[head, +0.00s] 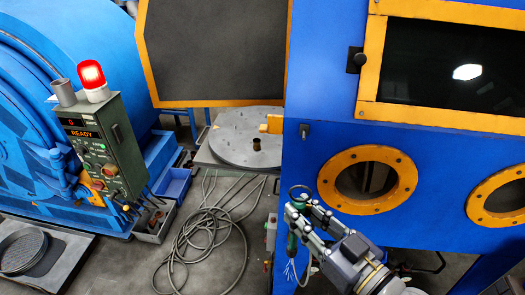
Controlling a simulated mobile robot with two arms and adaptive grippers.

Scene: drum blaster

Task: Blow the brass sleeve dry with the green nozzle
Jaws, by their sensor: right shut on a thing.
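My right gripper (298,208) comes in from the lower right. It is shut on the green nozzle (292,241), in front of the blue cabinet. A dark ring shows just above the fingertips; I cannot tell whether it belongs to the nozzle. A pale hose end hangs below the nozzle. A small dark brass sleeve (257,145) stands on the round grey turntable (232,140), up and left of the gripper and apart from it. My left gripper is out of view.
The blue cabinet (450,226) with orange-rimmed ports fills the right. Its open door (215,50) hangs above the turntable. A coiled hose (205,230) lies on the floor. A control box (105,145) with a lit red lamp (92,76) stands left, near a blue bin (174,183).

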